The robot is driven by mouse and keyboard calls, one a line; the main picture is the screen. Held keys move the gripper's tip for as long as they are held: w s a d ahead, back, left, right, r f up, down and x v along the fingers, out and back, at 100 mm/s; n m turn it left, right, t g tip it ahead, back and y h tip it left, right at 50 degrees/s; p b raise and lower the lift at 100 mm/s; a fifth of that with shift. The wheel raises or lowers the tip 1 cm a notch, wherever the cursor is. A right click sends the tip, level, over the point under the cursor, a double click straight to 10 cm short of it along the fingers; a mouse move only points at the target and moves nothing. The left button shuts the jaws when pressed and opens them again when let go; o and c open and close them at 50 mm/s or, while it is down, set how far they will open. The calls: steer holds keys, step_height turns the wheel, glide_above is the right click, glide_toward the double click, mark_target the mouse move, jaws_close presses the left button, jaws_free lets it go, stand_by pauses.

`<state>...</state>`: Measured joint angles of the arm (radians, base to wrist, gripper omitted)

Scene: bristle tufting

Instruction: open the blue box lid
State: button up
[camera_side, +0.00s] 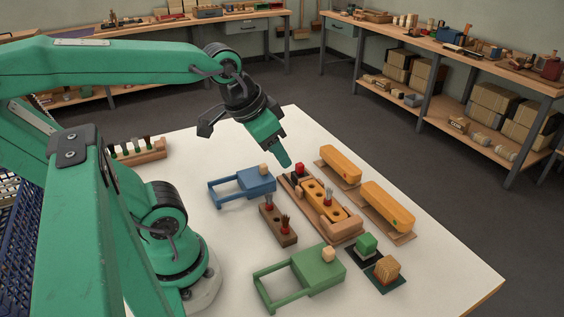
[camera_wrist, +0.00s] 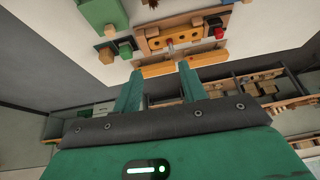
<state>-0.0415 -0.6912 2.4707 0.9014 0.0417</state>
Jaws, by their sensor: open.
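The blue box (camera_side: 256,182) stands on the white table, left of the wooden fixture, with a tan knob (camera_side: 264,170) on its flat blue top and an open blue rail frame reaching left. The top covers the box body, so its inside is hidden. My gripper (camera_side: 283,160) hangs tilted above and to the right of the blue box, apart from the knob. In the wrist view my gripper (camera_wrist: 160,69) has its two green fingers spread with nothing between them. Only a sliver of blue shows at the top edge of that view.
A wooden fixture (camera_side: 343,236) with a yellow holed block (camera_side: 318,197) and a red block (camera_side: 299,169) stands close right of the gripper. A brown bristle holder (camera_side: 277,226) and a green box (camera_side: 318,268) stand in front. Yellow brush bodies (camera_side: 388,205) lie at right. The table's left middle is clear.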

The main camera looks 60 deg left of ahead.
steer(key=w+a+f+g, duration=0.35)
steer(key=w+a, duration=0.25)
steer(key=a, duration=0.5)
steer(key=g, duration=0.2)
glide_above(263, 165)
step_height(263, 165, down, 8)
steer(key=shift+d+r, duration=0.1)
steer(key=shift+r, duration=0.1)
steer(key=shift+f, duration=0.1)
steer(key=shift+f, duration=3.85)
jaws_close()
